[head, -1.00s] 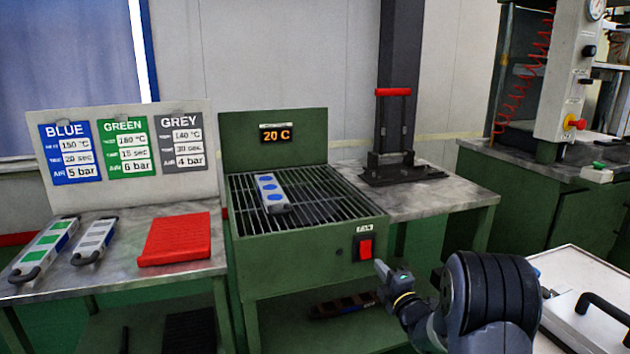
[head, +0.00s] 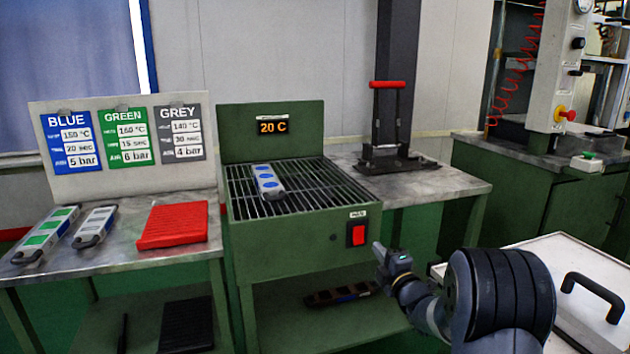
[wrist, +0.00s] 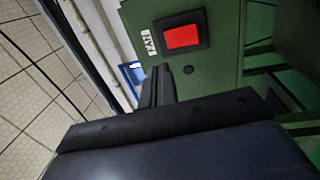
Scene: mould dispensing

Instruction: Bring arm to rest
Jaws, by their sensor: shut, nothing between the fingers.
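My gripper (head: 380,252) is shut and empty in the head view. It points up and left, in front of the green oven's front panel, a little right of and below the red switch (head: 358,235). In the wrist view the dark gripper fingers (wrist: 157,88) show in front of the green panel, and the red switch (wrist: 183,37) shows above and to the right of them. My arm folds at the lower right of the head view.
The green oven (head: 290,235) bears a blue-marked mould (head: 268,182) on its grate; its display (head: 272,127) reads 20 C. Left of it, a table holds a red pad (head: 173,226), a green-marked mould (head: 47,233) and a grey mould (head: 95,227). A white-topped surface (head: 560,250) stands right.

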